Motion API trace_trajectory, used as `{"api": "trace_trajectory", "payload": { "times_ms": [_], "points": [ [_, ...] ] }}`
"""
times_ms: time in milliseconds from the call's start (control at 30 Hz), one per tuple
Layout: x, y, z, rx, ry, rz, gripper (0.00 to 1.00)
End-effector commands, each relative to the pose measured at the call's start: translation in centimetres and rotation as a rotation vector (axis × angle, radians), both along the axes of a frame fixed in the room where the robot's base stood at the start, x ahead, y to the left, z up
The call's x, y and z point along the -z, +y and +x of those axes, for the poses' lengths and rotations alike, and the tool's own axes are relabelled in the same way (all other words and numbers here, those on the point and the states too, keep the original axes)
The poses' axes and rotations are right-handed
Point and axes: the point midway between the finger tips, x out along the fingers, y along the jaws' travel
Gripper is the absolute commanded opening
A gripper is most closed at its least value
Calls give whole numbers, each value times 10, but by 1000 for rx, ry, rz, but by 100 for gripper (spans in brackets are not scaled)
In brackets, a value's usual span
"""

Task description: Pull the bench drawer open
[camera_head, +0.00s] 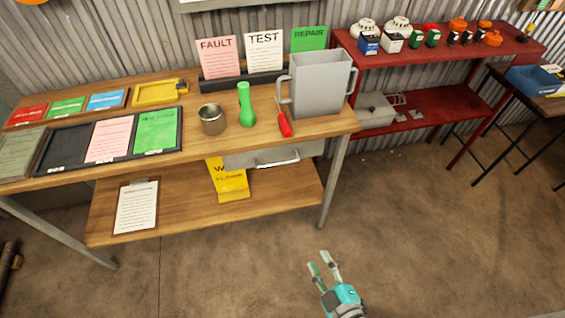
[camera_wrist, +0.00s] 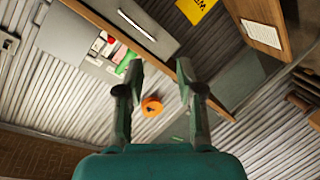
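The bench drawer (camera_head: 262,156) is a grey box under the right part of the wooden bench top, with a pale bar handle (camera_head: 278,162) on its front. It looks shut. In the wrist view, the drawer's grey front (camera_wrist: 110,12) and its handle (camera_wrist: 137,25) show at the upper left, seen at a slant. My gripper (camera_head: 321,260) is in front of the bench, apart from the handle, near the bottom of the head view. In the wrist view my gripper (camera_wrist: 160,68) has its two fingers spread with nothing held between them.
The wooden bench (camera_head: 345,122) carries a grey container (camera_head: 320,85), a red-handled tool (camera_head: 285,125), a green torch (camera_head: 246,105) and a metal cup (camera_head: 212,120). A yellow sign (camera_head: 233,188) stands on its lower shelf. A red shelf unit (camera_head: 440,100) is to the right. Floor in front is clear.

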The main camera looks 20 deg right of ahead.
Motion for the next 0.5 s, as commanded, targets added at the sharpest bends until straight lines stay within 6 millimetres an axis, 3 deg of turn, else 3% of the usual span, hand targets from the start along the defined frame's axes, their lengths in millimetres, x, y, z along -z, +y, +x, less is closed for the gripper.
{"api": "trace_trajectory", "payload": {
  "times_ms": [33,267,500],
  "points": [
    [2,0,20,-10,-10,-54,37],
    [9,-3,101,-43,-15,-331,37],
    [-3,-7,186,-55,-13,-602,37]
  ]
}}
